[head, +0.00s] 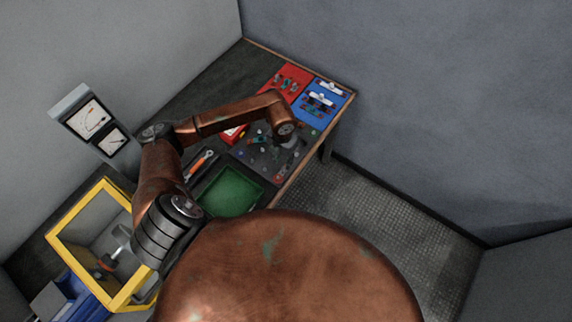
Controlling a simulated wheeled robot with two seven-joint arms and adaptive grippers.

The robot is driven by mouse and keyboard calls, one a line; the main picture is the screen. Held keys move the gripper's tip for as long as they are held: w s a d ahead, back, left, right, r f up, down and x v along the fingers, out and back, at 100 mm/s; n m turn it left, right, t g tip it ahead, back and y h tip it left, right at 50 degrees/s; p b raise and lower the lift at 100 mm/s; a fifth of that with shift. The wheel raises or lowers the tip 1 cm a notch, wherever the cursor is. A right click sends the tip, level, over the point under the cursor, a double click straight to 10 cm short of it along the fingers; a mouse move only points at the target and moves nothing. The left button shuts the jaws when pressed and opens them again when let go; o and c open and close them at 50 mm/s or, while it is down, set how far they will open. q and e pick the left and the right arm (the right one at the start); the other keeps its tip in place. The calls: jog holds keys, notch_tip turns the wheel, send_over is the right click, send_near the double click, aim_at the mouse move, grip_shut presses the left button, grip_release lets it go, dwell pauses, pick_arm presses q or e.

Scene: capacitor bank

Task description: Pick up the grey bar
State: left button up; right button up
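My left arm, copper coloured, reaches in from the left over the workbench (215,78). My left gripper (291,145) is small and dark, below the wrist, over the dark panel (262,160) of small parts near the bench's front edge. I cannot tell whether its fingers are open or shut, or whether it touches anything. I cannot make out the grey bar for certain. Small pale pieces (330,88) lie on the blue mat (312,117) at the bench's right end, beyond the gripper. My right gripper is not in view.
A red mat (283,76) with small parts lies beside the blue one. A green tray (228,193) and an orange-handled tool (199,166) lie nearer. A yellow-framed box (68,222) and a meter panel (92,114) stand at left. Grey floor (380,210) at right is clear.

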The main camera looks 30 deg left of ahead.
aim_at(283, 168)
pick_arm(q)
notch_tip(283, 168, down, 7)
jog(key=shift+s+r, duration=0.1)
jog(key=shift+r, duration=0.1)
jog(key=shift+c, duration=0.5)
grip_shut()
